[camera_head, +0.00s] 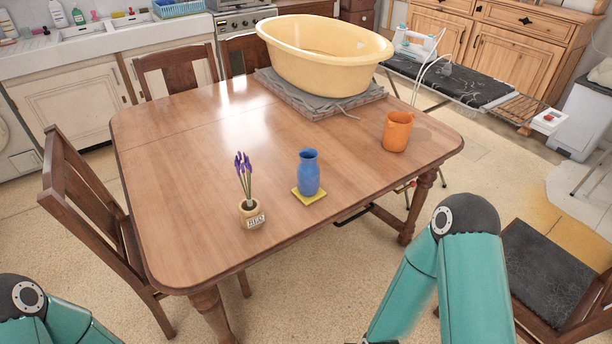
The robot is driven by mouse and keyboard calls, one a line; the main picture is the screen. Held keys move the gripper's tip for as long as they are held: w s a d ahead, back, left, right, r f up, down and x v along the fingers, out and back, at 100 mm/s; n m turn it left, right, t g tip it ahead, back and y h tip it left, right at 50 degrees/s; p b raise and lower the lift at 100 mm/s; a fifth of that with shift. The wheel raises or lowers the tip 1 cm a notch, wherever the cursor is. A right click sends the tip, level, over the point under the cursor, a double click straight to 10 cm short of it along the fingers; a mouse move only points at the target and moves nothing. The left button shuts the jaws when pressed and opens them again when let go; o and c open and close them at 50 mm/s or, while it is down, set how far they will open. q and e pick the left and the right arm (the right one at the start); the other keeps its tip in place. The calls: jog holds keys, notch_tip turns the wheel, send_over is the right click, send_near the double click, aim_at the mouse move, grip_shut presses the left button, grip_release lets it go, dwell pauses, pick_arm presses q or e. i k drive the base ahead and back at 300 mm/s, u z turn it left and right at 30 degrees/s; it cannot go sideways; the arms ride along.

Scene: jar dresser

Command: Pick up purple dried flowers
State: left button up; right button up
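The purple dried flowers (243,169) stand upright in a small cream pot (252,214) with a dark-lettered label, near the front edge of the wooden table (200,130). Their stems are thin and green, with purple tips. My arms show at the bottom left and bottom right, but neither gripper is in the picture. Nothing touches the flowers or the pot.
A blue vase (309,174) stands on a yellow mat (300,197) right of the flowers. An orange mug (397,131) is farther right. A large yellow basin (325,58) rests on folded grey cloth at the back. The table's left side is clear. Chairs surround it.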

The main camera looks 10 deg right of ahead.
aim_at(237, 163)
jog(key=z, duration=0.1)
jog(key=k, duration=0.5)
jog(key=z, duration=1.4)
jog(key=i, duration=2.25)
jog(key=u, duration=2.1)
